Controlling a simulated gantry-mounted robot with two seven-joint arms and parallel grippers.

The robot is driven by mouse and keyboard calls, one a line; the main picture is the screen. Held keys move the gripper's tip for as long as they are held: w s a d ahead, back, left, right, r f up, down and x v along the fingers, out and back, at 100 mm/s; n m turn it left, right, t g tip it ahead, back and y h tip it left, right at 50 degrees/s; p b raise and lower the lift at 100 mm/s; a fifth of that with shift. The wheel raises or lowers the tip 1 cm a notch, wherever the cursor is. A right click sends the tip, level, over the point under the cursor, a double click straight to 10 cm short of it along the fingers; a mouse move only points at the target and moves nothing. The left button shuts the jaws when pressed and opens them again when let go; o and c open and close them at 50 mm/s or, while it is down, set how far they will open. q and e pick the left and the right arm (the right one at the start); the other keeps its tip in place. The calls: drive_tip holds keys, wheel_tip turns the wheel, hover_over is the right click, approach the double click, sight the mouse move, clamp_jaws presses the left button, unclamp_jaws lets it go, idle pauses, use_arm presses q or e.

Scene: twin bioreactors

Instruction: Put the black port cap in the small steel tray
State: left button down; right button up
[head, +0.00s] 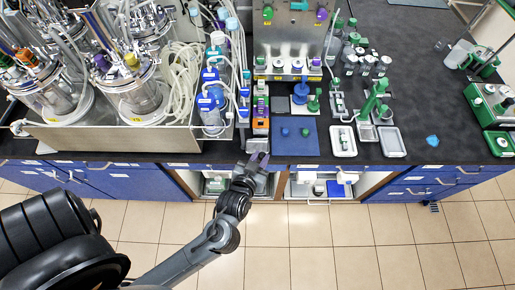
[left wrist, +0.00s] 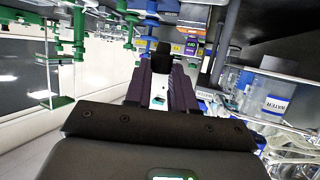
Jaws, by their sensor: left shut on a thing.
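My left gripper (head: 258,161) is at the front edge of the bench, left of the blue mat. In the left wrist view its two dark purple fingers (left wrist: 162,72) are closed on a small black piece, which looks like the black port cap (left wrist: 162,48). In the head view the cap cannot be made out at the fingertips. A small grey tray (head: 401,150), which may be the steel tray, lies near the front edge, to the right of the gripper. It looks empty. My right gripper is not in view.
A blue mat (head: 285,150) with small caps lies just right of the gripper. A white tray (head: 351,152) with items, a green stand (head: 375,95) and several bottles stand farther right. Glass bioreactors (head: 140,95) with tubing fill the left.

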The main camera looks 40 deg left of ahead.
use_arm(q)
drive_tip(key=w+a+f, duration=0.4)
drive_tip(key=a, duration=0.1)
drive_tip(key=w+a+f+b, duration=0.1)
drive_tip(key=w+a, duration=0.1)
drive_tip(key=a, duration=0.1)
drive_tip(key=shift+f, duration=0.4)
drive_tip(key=shift+f+b, duration=0.3)
drive_tip(key=shift+f, duration=1.7)
drive_tip(key=shift+f, duration=0.15)
drive_tip(key=c, duration=0.9)
unclamp_jaws()
drive_tip(key=shift+c, duration=0.2)
